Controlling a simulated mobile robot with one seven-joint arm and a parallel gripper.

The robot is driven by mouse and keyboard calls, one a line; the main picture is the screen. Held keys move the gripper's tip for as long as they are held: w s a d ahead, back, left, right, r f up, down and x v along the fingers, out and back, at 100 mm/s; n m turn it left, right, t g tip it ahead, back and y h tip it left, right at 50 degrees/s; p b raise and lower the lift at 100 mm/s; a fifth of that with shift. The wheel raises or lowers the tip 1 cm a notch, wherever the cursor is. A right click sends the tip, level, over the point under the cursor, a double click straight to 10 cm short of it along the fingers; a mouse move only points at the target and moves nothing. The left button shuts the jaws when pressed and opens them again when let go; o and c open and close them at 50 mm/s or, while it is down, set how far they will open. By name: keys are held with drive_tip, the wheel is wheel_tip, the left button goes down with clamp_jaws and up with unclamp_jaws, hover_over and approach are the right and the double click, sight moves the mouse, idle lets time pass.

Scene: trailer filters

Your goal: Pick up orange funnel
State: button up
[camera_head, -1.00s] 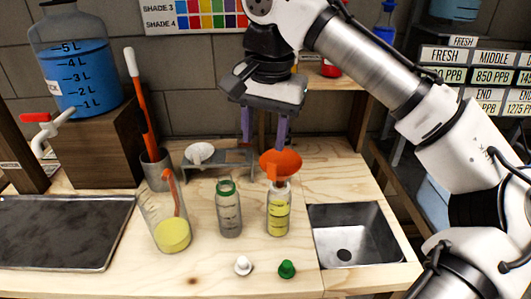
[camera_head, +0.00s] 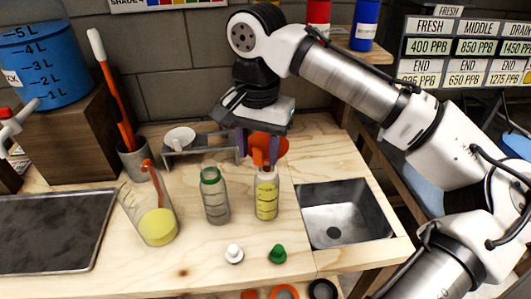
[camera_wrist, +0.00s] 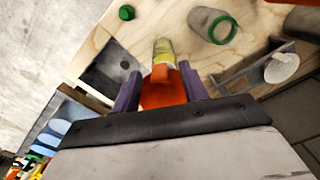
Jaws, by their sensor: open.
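The orange funnel (camera_head: 270,147) sits in the mouth of a bottle of yellow liquid (camera_head: 266,198) on the wooden bench. My gripper (camera_head: 258,160) is open, pointing down, with its purple fingers at the funnel's height. In the wrist view the funnel (camera_wrist: 165,88) shows between the two fingertips (camera_wrist: 162,90), one on each side. Contact between fingers and funnel cannot be made out. Part of the funnel is hidden behind a finger in the head view.
A green-rimmed empty bottle (camera_head: 214,196) stands just left. The bench front is mostly clear.

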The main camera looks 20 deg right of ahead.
sight(258, 165)
drive_tip(key=shift+f+p, duration=0.35)
drive_tip(key=shift+f, duration=1.95)
drive_tip(key=shift+c, duration=0.2)
clamp_jaws()
